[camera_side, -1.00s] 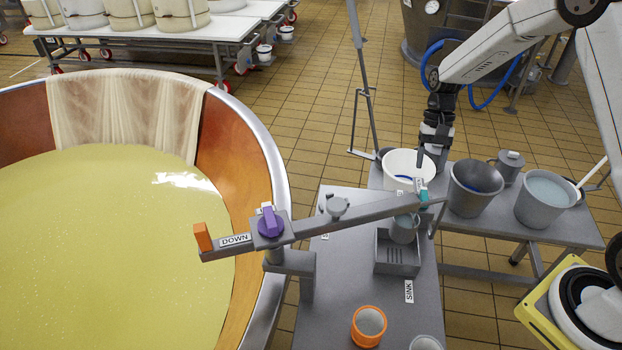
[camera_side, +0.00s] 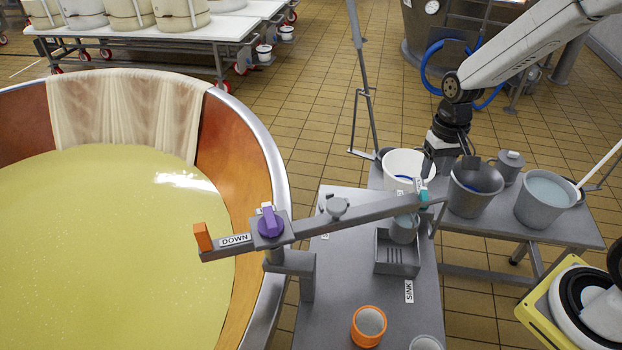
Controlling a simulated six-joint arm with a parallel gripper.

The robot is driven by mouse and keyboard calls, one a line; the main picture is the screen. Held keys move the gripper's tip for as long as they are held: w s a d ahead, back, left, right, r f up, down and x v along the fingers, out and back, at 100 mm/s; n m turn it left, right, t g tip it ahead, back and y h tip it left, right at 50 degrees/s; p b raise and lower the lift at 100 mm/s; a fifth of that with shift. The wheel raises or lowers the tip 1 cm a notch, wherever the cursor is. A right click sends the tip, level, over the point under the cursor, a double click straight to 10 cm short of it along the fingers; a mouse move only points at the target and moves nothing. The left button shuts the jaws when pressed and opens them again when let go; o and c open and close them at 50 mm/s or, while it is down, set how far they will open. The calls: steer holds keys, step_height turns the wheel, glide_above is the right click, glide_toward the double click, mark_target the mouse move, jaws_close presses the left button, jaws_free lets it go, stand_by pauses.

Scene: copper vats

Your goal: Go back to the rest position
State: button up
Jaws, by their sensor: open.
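My gripper (camera_side: 447,160) hangs pointing down over the back table, between the white bucket (camera_side: 402,165) and the dark grey bucket (camera_side: 474,190). It is open, and nothing shows between its fingers. Its fingertips are partly hard to make out against the buckets. My arm reaches down to it from the upper right.
A grey bar with an orange end (camera_side: 202,237) and purple knob (camera_side: 270,222) spans from the copper vat (camera_side: 240,150) to the sink (camera_side: 397,258). A bucket of pale liquid (camera_side: 545,200), a lidded pot (camera_side: 509,166) and an orange-rimmed cup (camera_side: 369,326) stand nearby.

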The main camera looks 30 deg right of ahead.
steer(key=s+a+r+n+t, duration=0.2)
steer(key=s+a+n+t, duration=0.1)
steer(key=s, duration=0.4)
steer(key=shift+a+n+h, duration=0.3)
steer(key=shift+a+n, duration=0.2)
